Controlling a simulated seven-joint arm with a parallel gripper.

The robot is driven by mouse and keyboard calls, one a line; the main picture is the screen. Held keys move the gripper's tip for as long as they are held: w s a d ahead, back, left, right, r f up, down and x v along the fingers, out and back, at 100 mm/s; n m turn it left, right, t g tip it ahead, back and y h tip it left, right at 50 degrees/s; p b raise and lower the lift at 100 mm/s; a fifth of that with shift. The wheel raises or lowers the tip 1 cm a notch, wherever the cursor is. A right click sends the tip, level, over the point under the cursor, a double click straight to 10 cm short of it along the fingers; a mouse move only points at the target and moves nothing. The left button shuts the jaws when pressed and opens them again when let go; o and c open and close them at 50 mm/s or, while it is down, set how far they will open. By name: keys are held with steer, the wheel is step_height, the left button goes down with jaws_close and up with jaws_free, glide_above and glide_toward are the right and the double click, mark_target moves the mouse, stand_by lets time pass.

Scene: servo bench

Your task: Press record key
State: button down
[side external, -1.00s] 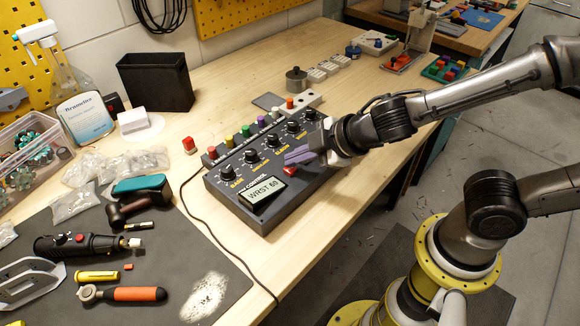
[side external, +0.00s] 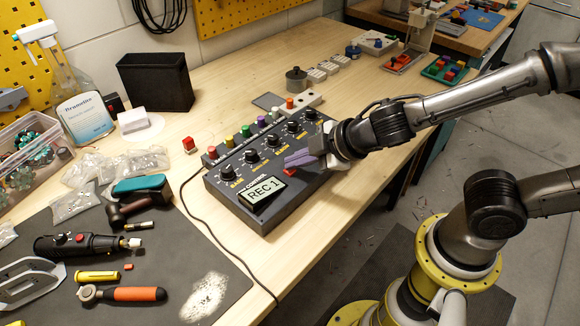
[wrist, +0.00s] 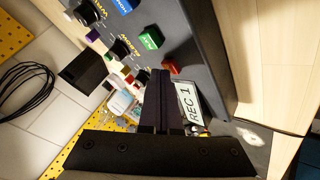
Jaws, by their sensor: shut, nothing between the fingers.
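The control box (side external: 292,206) stands on the wooden bench with its sloped panel up. Its display (side external: 262,190) reads "REC 1", and the display (wrist: 182,106) also shows in the wrist view. A red key (side external: 289,172) is beside the display; its label is not readable, and the key (wrist: 172,67) shows clear of the fingers in the wrist view. My gripper (side external: 287,159) is shut and empty, with its purple-grey fingers over the panel close to the red key. I cannot tell how high the tips are above the panel.
In the wrist view a green key (wrist: 151,38) and a blue key (wrist: 122,5) line up with the red one. Black knobs (side external: 252,156) stand up from the panel. A cable runs along the bench to the left of the box.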

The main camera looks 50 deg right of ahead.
stand_by(0.3)
steer(key=shift+r, duration=0.8)
step_height(320, 180, up, 5)
stand_by(0.6)
stand_by(0.4)
